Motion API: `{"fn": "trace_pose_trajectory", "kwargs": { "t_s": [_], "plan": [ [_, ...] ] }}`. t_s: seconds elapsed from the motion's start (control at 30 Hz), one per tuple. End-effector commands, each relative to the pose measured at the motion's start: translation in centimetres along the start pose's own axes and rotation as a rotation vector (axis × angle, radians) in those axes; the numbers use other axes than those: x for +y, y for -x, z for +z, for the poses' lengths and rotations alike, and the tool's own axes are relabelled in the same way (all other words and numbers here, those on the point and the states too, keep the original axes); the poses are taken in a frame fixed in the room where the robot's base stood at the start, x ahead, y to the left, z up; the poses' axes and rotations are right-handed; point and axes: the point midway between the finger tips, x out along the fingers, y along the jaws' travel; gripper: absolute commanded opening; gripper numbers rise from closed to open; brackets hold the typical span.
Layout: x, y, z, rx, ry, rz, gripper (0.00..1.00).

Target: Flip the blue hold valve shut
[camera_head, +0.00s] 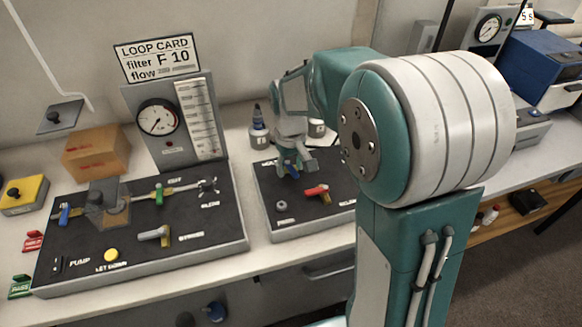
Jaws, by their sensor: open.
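A small blue valve handle (292,171) shows in the head view on the right-hand black panel (268,213), mostly hidden by my gripper. A partly covered white label stands beside it; I cannot read it in full. My gripper (297,167) points down over this handle, its fingers apart; I cannot tell whether they touch it. The handle's exact angle is hidden. A red valve handle (317,190) sits just in front of it on the same panel. Another blue handle (65,214) stands at the left end of the left-hand panel (80,240).
The left panel carries a green handle (159,194), a grey lever (155,235) and a yellow button (111,255). A gauge stand (157,117) with the loop card (158,58) rises behind. Bottles (258,128) stand behind the right panel.

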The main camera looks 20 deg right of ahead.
Motion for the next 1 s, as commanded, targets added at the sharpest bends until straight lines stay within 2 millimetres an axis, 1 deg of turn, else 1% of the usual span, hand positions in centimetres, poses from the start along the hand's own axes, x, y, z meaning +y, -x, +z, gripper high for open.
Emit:
{"fn": "trace_pose_trajectory", "kwargs": {
  "t_s": [0.1,0.37,0.4,0.47,0.5,0.53,0.83,1.0],
  "plan": [
    [0.24,-0.77,0.05,0.001,-0.002,-0.001,0.56],
    [0.36,-0.93,0.07,0.002,-0.003,-0.003,0.56],
    [0.28,-0.93,0.05,0.002,-0.002,-0.002,0.47],
    [0.19,-0.94,0.02,0.002,-0.002,-0.001,0.2],
    [0.18,-0.94,0.02,0.002,-0.002,-0.001,0.02],
    [0.18,-0.94,0.02,0.002,-0.002,-0.001,0.0],
    [0.1,-0.95,-0.01,0.002,-0.006,-0.002,0.0],
    [-0.2,-0.96,-0.04,0.002,-0.092,-0.002,0.0]
  ]
}}
